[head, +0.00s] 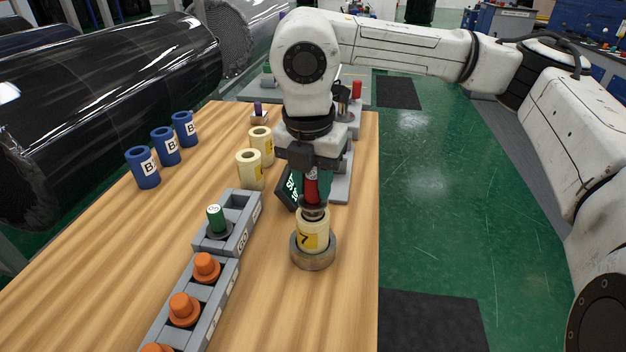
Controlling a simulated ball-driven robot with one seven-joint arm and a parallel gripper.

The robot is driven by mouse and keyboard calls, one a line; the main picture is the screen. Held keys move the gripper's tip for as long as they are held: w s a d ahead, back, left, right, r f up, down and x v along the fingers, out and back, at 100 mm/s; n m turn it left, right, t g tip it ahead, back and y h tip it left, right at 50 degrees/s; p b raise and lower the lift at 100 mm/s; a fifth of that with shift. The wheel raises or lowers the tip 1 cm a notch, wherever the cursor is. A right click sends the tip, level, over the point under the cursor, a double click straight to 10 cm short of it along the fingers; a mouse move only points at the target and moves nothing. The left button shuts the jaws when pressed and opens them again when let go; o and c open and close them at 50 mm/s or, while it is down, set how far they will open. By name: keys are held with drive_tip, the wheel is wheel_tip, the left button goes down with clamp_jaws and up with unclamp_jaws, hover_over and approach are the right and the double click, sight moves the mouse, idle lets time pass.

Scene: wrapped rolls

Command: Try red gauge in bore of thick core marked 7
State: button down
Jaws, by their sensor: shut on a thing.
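The thick core marked 7 (312,232), cream with a yellow label, stands upright in a round metal holder (313,257) near the table's right edge. My gripper (311,178) is shut on the red gauge (311,190) and holds it upright directly above this core. The gauge's dark grey collar (314,212) is at the core's top rim. The bore's mouth is hidden behind the collar, so I cannot tell how deep the gauge's lower end sits.
A grey tray marked GO (240,235) holds a green gauge (216,219). Another grey rack holds orange plugs (184,308). Two cream cores (250,168) and blue B cores (143,168) stand behind. A dark sign (287,188) stands close behind my gripper.

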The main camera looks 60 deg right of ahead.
drive_tip(key=shift+f+b, duration=0.9)
drive_tip(key=shift+b, duration=0.05)
drive_tip(key=shift+r, duration=0.2)
idle(1.2)
drive_tip(key=shift+r+p, duration=1.35)
drive_tip(key=shift+r, duration=2)
